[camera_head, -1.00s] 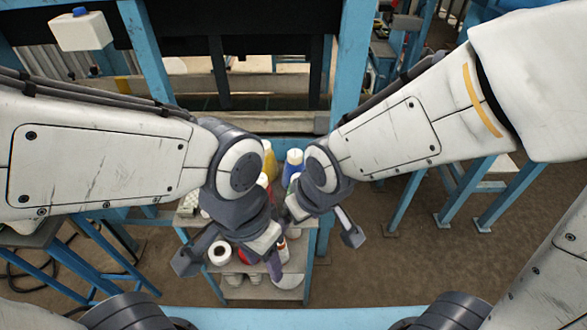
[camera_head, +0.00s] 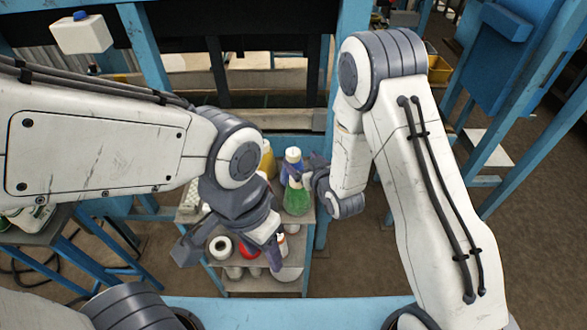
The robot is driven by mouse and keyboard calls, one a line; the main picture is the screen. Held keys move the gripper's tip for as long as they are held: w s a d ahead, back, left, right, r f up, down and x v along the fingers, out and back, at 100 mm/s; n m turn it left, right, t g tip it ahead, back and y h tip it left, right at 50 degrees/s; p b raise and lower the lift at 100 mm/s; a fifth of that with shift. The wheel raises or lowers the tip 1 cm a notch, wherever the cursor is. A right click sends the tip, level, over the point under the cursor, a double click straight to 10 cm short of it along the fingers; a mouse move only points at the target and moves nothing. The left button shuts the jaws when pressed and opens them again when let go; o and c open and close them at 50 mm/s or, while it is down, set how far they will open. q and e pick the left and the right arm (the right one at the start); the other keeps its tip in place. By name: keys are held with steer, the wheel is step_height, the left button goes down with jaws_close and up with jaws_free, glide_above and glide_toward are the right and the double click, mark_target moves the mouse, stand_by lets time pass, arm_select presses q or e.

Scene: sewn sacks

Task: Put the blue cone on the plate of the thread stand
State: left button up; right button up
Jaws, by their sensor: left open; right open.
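A blue item with a white top (camera_head: 291,167) stands at the back of the small shelf stand; it may be the blue cone, but its lower part is hidden. A green cone-shaped item (camera_head: 296,198) stands in front of it. My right gripper (camera_head: 307,178) is close beside both, at their right; I cannot tell whether it touches them. It is open, its fingers partly hidden. My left gripper (camera_head: 229,259) is open and empty, pointing down over the front of the stand. I cannot make out the plate of the thread stand.
The grey shelf stand (camera_head: 237,284) also carries a white ring-shaped roll (camera_head: 220,247), a red item (camera_head: 250,250) and a yellow item (camera_head: 268,160). Blue frames stand around it. Brown floor (camera_head: 340,262) is open to the right.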

mark_target(294, 153)
steer(key=x, duration=0.2)
steer(key=p+x, duration=0.1)
steer(key=x, duration=0.1)
steer(key=p+x, duration=0.1)
steer(key=x, duration=0.1)
steer(key=shift+w+d+f, duration=0.15)
steer(key=shift+d+f, duration=0.05)
steer(key=shift+f, duration=0.05)
steer(key=shift+w+a+f+p, duration=0.15)
steer(key=shift+w+f+p, duration=0.1)
steer(key=shift+w+p, duration=0.1)
jaws_close()
